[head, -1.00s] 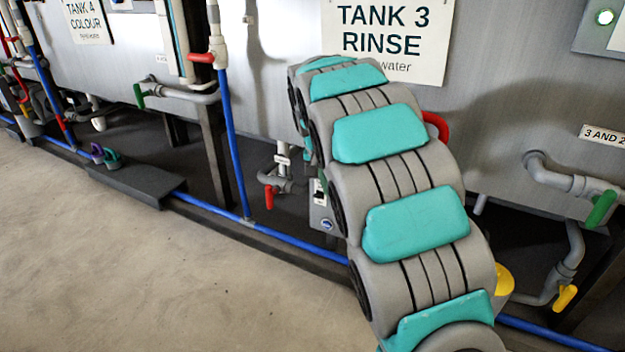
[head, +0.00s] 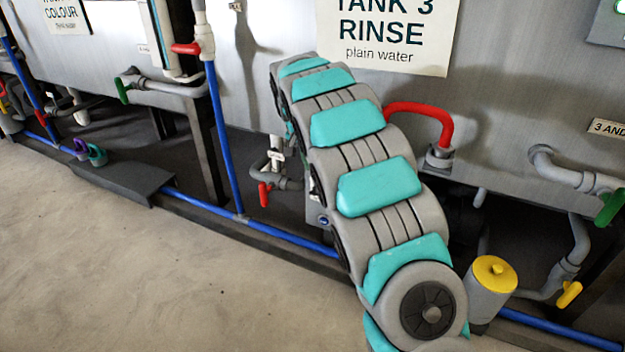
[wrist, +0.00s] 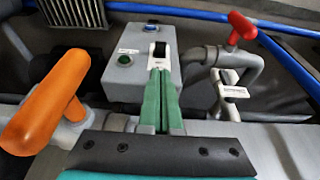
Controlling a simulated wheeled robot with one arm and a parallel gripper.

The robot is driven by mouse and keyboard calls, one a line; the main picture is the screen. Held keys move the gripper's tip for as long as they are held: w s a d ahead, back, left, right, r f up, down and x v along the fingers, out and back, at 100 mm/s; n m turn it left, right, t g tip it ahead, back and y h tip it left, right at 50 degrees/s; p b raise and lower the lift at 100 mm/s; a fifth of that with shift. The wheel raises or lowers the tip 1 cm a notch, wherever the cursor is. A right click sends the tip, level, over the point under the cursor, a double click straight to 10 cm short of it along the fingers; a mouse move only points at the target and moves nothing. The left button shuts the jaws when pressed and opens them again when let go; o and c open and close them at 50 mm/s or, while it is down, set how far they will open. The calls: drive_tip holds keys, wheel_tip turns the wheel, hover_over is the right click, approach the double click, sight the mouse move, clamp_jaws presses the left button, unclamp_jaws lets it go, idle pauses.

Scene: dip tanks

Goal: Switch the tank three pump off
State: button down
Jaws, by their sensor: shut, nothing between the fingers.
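The pump box (wrist: 135,82) is grey and stands ahead of my gripper in the wrist view. Its face has a dark rocker switch (wrist: 160,49) in a pale surround, a green round part (wrist: 124,59) and a small label too small to read. My gripper (wrist: 160,72) is shut and empty; its green fingers point at the switch, with the tips just below it in the picture. I cannot tell whether they touch it. In the head view my arm hides my gripper and most of the box, below the tank three sign (head: 395,30).
An orange handle (wrist: 45,105) is close on the left in the wrist view, and a red-handled valve (wrist: 240,28) stands on the right. In the head view a red curved handle (head: 425,112) and a yellow-topped cylinder (head: 490,280) are right of my arm.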

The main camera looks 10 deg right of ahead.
sight(312, 194)
drive_tip(key=b+x, duration=0.1)
drive_tip(key=x, duration=0.9)
drive_tip(key=shift+s+a+f, duration=0.2)
drive_tip(key=shift+s+a, duration=0.05)
drive_tip(key=shift+s, duration=0.15)
idle(0.8)
drive_tip(key=shift+s+a+f, duration=0.3)
drive_tip(key=shift+s+f, duration=0.1)
drive_tip(key=shift+f, duration=0.15)
drive_tip(key=shift+s+a+f, duration=0.25)
drive_tip(key=shift+s+f, duration=0.1)
drive_tip(key=shift+f, duration=0.2)
drive_tip(key=shift+w, duration=0.1)
drive_tip(key=shift+w+d+r, duration=0.35)
drive_tip(key=shift+w+d, duration=0.05)
drive_tip(key=shift+w, duration=0.1)
